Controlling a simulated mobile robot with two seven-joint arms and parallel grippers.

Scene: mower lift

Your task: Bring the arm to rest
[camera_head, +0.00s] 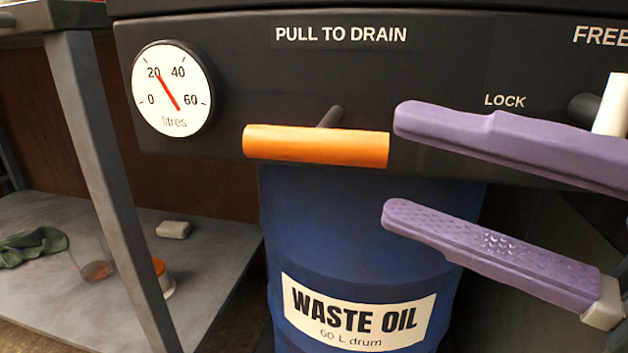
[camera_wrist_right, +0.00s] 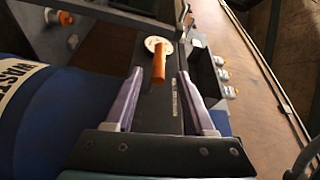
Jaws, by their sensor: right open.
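My right gripper (camera_head: 393,165) is open, with two purple fingers that come in from the right, one above the other. It also shows in the right wrist view (camera_wrist_right: 160,73), with nothing between its fingers. The orange drain handle (camera_head: 316,146) sticks out from the black panel under the words PULL TO DRAIN. In the head view its right end lies just left of the fingertips. In the right wrist view the orange handle (camera_wrist_right: 159,62) appears ahead, in line with the gap. I cannot tell the exact distance. My left gripper is not in view.
The black panel (camera_head: 240,90) carries a round litres gauge (camera_head: 172,89) with its needle near 20. A blue waste oil drum (camera_head: 350,240) stands below. At left are a grey post (camera_head: 105,180) and a low shelf (camera_head: 200,275) with a green cloth (camera_head: 35,245). A white lever (camera_head: 612,105) stands by LOCK.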

